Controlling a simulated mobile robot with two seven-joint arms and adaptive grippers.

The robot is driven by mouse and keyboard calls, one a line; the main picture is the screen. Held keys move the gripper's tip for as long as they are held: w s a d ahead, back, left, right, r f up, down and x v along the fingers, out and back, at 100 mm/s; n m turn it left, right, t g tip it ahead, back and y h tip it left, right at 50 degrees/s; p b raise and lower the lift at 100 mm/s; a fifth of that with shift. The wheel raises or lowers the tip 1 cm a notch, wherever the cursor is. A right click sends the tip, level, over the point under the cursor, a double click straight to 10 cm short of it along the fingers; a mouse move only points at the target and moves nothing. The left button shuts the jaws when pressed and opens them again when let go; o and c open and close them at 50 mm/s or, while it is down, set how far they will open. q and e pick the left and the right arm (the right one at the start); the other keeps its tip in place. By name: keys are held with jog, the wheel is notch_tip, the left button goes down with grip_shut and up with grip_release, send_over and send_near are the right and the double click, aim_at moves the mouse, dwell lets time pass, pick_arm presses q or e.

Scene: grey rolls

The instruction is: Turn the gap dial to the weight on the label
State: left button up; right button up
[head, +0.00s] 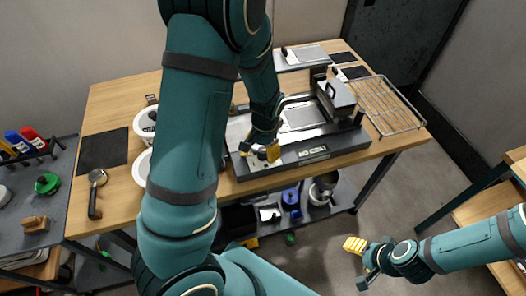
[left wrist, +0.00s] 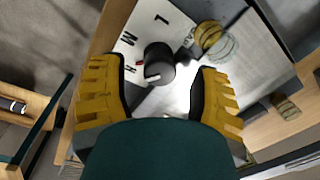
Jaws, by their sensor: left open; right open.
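The gap dial (left wrist: 160,62) is a dark round knob in the left wrist view. It stands on a pale plate (left wrist: 180,32) marked L, M and H. A small red mark shows at the knob's left edge and a white bar on its lower face. My left gripper (left wrist: 157,68) is open, with a yellow finger on either side of the dial; contact cannot be told. In the head view my left gripper (head: 262,152) is over the left end of the grey machine (head: 345,141). A small label (head: 312,153) is on its front, too small to read. My right gripper (head: 360,257) is open and empty, away from the table.
The wooden table (head: 112,103) also holds a wire rack (head: 388,105) at the right, a dark mat (head: 103,151) and a round-headed tool (head: 95,190) at the left. White bowls (head: 142,166) stand near my left arm. A lower shelf holds pots.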

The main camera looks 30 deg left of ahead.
pick_arm(q)
jog(key=shift+f, duration=0.6)
grip_shut()
jog(key=shift+n, duration=0.8)
grip_release()
